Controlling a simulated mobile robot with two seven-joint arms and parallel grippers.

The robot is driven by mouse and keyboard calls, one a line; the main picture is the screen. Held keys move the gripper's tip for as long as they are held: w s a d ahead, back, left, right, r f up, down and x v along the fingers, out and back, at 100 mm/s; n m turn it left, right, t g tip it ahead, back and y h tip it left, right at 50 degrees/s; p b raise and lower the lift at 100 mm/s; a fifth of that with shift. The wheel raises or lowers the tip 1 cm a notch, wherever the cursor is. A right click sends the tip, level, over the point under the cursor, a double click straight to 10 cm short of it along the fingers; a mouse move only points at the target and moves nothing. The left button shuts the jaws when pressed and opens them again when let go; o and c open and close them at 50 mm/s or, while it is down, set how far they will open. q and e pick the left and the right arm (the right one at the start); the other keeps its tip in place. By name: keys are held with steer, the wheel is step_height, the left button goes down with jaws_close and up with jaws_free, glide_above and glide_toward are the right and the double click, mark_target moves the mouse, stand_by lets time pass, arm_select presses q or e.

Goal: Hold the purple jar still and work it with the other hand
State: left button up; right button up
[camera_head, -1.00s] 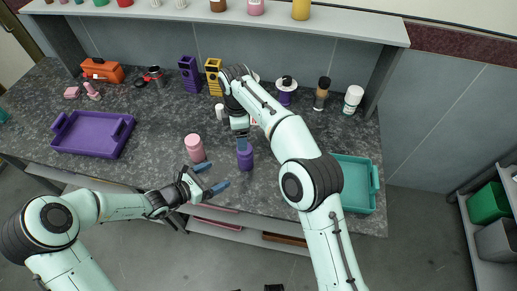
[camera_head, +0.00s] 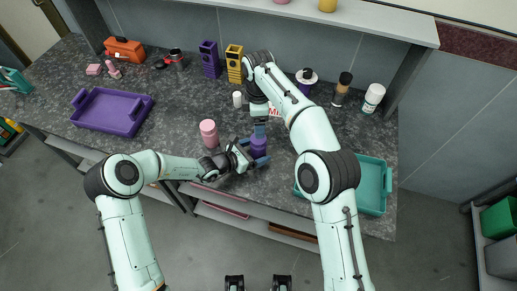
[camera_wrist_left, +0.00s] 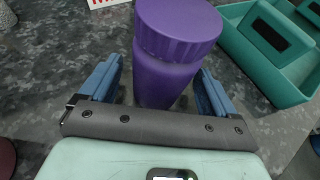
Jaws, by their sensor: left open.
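The purple jar (camera_head: 258,146) stands upright near the front edge of the dark counter. In the left wrist view the jar (camera_wrist_left: 172,62), with its ribbed purple lid, is between the two blue fingers. My left gripper (camera_head: 253,151) is open around the jar's body, with a visible gap at the left finger. My right gripper (camera_head: 260,128) is just above or behind the jar in the head view, pointing down. Its fingers are partly hidden, so I cannot tell whether it is open or touching the lid.
A pink jar (camera_head: 209,132) stands left of the purple one. A purple tray (camera_head: 92,122) is at the left, a teal bin (camera_head: 371,205) at the right. Bottles, a small white container (camera_head: 237,99) and purple and yellow holders stand farther back. A shelf spans the rear.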

arm_select(q)
steer(key=shift+w+d+f, duration=0.25)
steer(key=shift+w+d, duration=0.1)
steer(key=shift+d, duration=0.15)
